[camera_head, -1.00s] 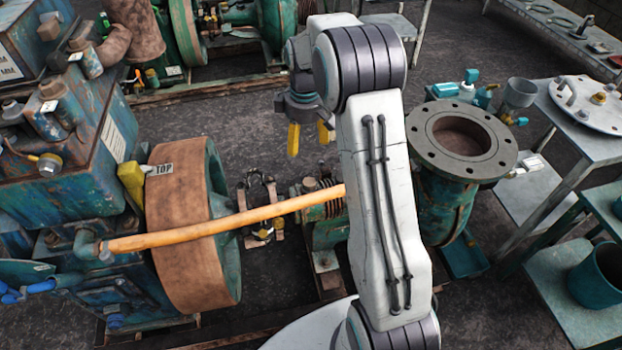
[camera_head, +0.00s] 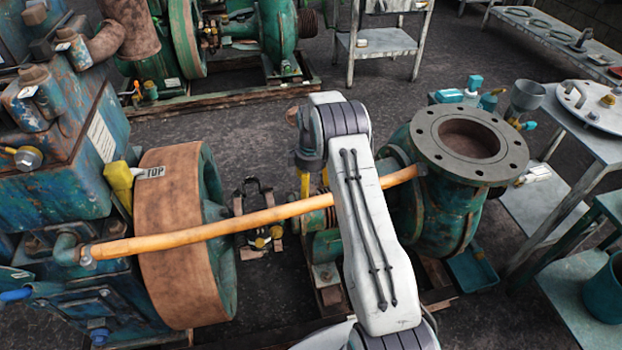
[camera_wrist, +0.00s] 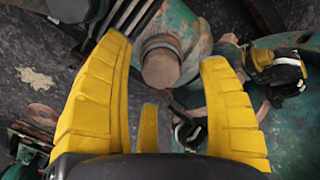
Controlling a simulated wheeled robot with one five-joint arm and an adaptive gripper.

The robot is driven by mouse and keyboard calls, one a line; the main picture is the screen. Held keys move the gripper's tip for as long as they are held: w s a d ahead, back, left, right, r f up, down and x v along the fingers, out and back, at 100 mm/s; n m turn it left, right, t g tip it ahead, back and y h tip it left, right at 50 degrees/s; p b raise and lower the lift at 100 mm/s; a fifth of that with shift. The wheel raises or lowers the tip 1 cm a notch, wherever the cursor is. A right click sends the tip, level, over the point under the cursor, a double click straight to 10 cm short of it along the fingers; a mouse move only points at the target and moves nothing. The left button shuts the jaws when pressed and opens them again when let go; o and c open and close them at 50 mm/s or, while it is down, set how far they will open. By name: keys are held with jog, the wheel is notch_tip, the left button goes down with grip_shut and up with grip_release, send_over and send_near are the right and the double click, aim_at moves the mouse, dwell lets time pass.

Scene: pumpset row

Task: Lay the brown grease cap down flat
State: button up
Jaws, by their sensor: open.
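My gripper (camera_wrist: 166,58) is open, with one yellow finger on each side of the cap in the picture. I see gaps between the cap and both fingers, and nothing is held. In the head view my gripper (camera_head: 314,182) points down beside the orange pipe, partly hidden by my arm. I cannot make out the cap for certain in that view.
The orange pipe (camera_head: 240,218) runs across from the blue engine to the flanged green pump (camera_head: 468,140). A large brown-rimmed wheel (camera_head: 170,235) stands at left. Grey tables (camera_head: 590,135) stand at right. In the wrist view, dark clamp parts (camera_wrist: 278,68) lie close to the right finger.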

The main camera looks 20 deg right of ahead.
aim_at(312, 190)
jog(key=shift+f+b, duration=0.35)
jog(key=shift+f, duration=1.55)
jog(key=shift+c, duration=0.2)
jog(key=c, duration=0.9)
jog(key=shift+s+f, duration=0.1)
jog(key=shift+c, duration=1.4)
jog(key=o, duration=0.6)
jog(key=c, duration=0.7)
jog(key=shift+s, duration=0.1)
